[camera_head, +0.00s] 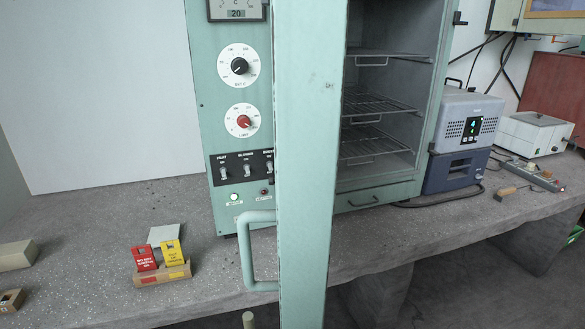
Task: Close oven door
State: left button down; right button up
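The oven (219,110) is a pale green cabinet standing on the concrete bench. Its door (308,170) stands open and points toward me, so I see it nearly edge-on. The door's green loop handle (246,262) sticks out to the left near the bottom. To the right of the door the chamber (392,120) is open, with several wire racks inside. The door hides part of the oven front and the chamber's left side. Neither of my grippers shows in the head view.
A small box with red and yellow cards (162,275) sits on the bench (80,225) left of the handle. A grey and blue instrument (466,135) stands right of the oven. Further right are a white device (534,134) and a tool. Open floor lies beyond the bench's front edge.

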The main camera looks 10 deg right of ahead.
aim_at(309, 38)
jog(key=i+j+z, duration=0.1)
jog(key=j+z, duration=0.45)
jog(key=j, duration=0.2)
jog(key=j+u, duration=0.15)
jog(key=j, duration=0.75)
